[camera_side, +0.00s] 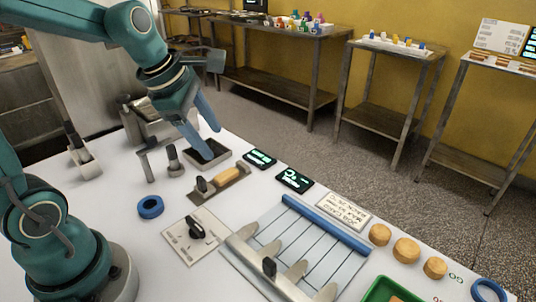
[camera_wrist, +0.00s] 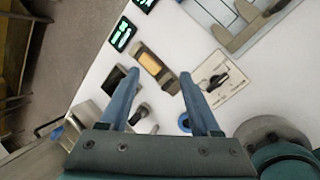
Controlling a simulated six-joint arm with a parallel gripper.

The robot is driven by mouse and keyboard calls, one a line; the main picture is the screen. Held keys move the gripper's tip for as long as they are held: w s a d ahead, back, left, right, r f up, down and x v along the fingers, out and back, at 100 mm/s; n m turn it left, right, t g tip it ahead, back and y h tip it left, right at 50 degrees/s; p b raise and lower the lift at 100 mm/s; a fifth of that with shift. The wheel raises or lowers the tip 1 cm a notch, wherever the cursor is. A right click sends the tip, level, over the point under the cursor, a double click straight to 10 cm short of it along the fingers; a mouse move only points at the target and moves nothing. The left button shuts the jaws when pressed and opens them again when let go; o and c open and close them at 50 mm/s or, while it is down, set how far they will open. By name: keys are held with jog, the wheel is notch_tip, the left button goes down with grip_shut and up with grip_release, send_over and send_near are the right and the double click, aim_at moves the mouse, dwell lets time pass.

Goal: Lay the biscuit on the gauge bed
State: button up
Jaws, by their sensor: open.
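An oblong tan biscuit (camera_side: 228,175) lies in a metal fixture with a black knob, which looks like the gauge bed (camera_side: 205,197). In the wrist view the biscuit (camera_wrist: 152,64) shows on the fixture (camera_wrist: 168,84), just beyond my fingertips. My gripper (camera_side: 211,143) is open with nothing between its blue fingers. In the side view it is above a dark shallow tray (camera_side: 226,155), behind the fixture. The wrist view shows the gripper (camera_wrist: 159,72) with its fingers wide apart. Several round biscuits (camera_side: 406,250) stand at the right of the table.
A plate with a black knob (camera_side: 190,238), a blue ring (camera_side: 150,207) and a slatted mesh frame with a blue bar (camera_side: 325,225) are nearer the front. Two small dark displays (camera_side: 294,180) lie by the back edge. A green tray (camera_side: 385,292) is at the front right.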

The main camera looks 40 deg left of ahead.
jog(key=s+d+m, duration=0.2)
jog(key=s+m, duration=0.3)
jog(key=m, duration=0.7)
jog(key=s+d+m, duration=0.3)
jog(key=s+m, duration=0.3)
jog(key=m, duration=0.6)
jog(key=shift+s+d+r+m+t, duration=0.25)
jog(key=shift+d+r+m+t, duration=0.05)
jog(key=shift+r+m+t, duration=0.1)
